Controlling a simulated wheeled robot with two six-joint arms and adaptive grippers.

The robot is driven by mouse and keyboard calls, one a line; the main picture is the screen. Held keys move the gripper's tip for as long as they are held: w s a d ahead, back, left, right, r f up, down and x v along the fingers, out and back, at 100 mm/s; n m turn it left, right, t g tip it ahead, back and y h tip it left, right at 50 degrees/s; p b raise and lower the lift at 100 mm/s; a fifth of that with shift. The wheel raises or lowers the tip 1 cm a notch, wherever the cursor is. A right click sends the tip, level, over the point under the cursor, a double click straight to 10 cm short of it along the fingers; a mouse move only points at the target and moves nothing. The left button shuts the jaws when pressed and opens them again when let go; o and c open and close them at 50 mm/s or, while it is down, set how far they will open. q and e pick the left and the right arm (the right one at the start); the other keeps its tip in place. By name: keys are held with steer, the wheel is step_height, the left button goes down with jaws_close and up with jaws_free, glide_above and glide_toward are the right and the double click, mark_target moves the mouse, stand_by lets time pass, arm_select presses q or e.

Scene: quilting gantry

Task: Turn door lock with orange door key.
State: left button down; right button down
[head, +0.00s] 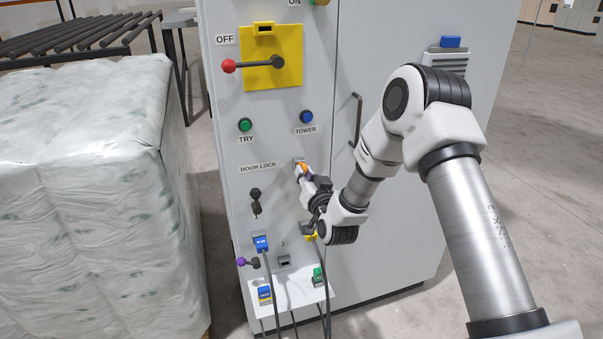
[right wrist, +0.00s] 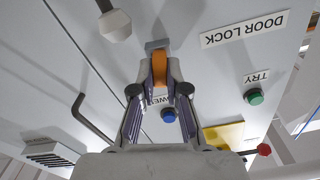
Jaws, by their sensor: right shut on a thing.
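My right gripper (head: 302,172) is shut on the orange door key (right wrist: 159,72) in front of the grey panel. In the right wrist view the fingertips (right wrist: 160,78) pinch the key from both sides. The key's far end meets a small grey plate (right wrist: 157,46) on the panel; whether it is inserted there I cannot tell. The DOOR LOCK label (head: 258,166) is left of the key in the head view. Below that label is a black fitting (head: 256,197). The key also shows as orange in the head view (head: 303,169). My left gripper is not in view.
The cabinet carries a green TRY button (head: 245,125), a blue TOWER button (head: 306,117), a red-knobbed lever (head: 229,66) and a door handle (head: 356,118). Cables hang below from a blue plug (head: 261,243). A wrapped pallet (head: 95,200) stands left.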

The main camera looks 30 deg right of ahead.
steer(key=shift+m, duration=0.3)
steer(key=m+b, duration=0.2)
steer(key=m, duration=0.1)
steer(key=shift+m, duration=0.4)
